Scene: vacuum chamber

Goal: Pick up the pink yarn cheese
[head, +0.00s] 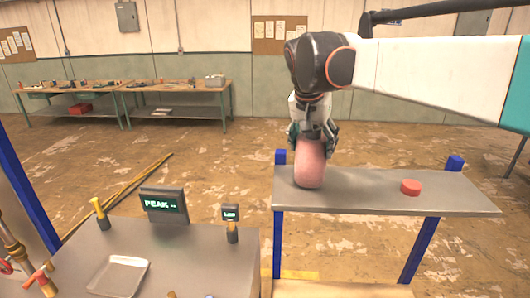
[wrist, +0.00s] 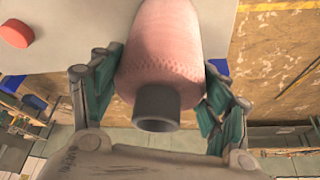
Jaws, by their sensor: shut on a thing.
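The pink yarn cheese (head: 310,164) is a rounded pink package standing upright at the left end of the grey shelf (head: 375,198). The wrist view shows the pink yarn cheese (wrist: 160,50) with a dark grey tube end (wrist: 157,105) pointing toward my wrist. My gripper (head: 314,138) comes down on it from above. In the wrist view my gripper (wrist: 162,80) has a green-padded finger on each side of the cheese, shut on it. The cheese's base appears at the shelf surface; I cannot tell whether it touches.
A red round piece (head: 411,187) lies on the shelf to the right, also in the wrist view (wrist: 15,33). Blue posts (head: 278,230) carry the shelf. A grey console (head: 165,250) with a small display (head: 164,204) stands at left. Workbenches (head: 180,88) line the far wall.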

